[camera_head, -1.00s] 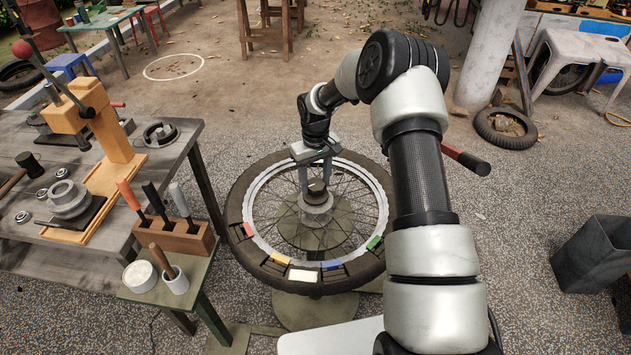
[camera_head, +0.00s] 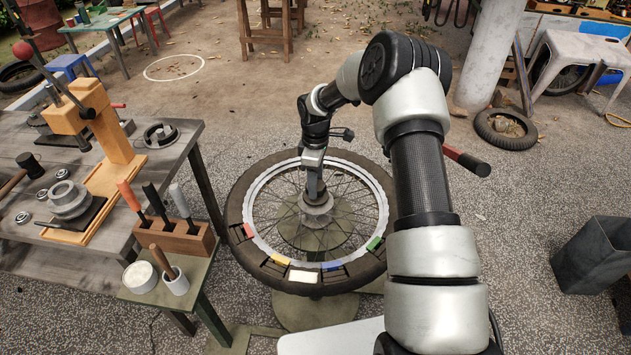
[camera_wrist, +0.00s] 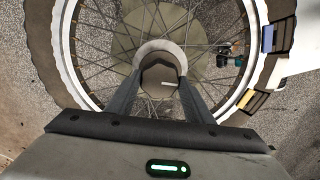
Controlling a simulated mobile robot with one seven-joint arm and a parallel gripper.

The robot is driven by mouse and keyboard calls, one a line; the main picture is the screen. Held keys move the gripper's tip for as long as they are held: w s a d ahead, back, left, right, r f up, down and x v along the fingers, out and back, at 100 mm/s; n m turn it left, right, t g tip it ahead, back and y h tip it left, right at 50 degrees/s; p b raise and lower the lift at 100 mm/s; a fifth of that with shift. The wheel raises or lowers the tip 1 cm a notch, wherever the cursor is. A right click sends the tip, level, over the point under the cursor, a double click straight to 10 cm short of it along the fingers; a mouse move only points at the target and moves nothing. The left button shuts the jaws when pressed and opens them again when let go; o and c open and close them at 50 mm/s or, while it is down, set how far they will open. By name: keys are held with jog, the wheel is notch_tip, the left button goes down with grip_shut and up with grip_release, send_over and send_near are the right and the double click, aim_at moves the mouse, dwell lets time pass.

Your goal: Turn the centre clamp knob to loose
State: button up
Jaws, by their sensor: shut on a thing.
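The centre clamp knob (camera_wrist: 160,76) is a dark faceted knob with a short white mark, on a pale round hub collar (camera_wrist: 150,50). My gripper (camera_wrist: 158,90) is shut on the knob, one finger at each side, pointing down from above. In the head view my gripper (camera_head: 314,190) appears edge-on and hides most of the knob. The collar (camera_head: 317,210) shows below it at the centre of a spoked wheel (camera_head: 380,265), which lies flat on a stand.
Coloured pieces, among them a white one (camera_head: 303,276) and a green one (camera_head: 374,243), sit along the wheel's near side. A tool block (camera_head: 175,238) and a wooden bench (camera_head: 190,135) stand left. A dark bin (camera_head: 592,255) stands right.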

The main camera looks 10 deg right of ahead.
jog(key=shift+d+n, duration=0.1)
jog(key=shift+n, duration=0.4)
jog(key=o, duration=1)
jog(key=shift+o, duration=0.2)
jog(key=shift+r, duration=0.1)
notch_tip(320, 180, up, 17)
jog(key=p, duration=0.2)
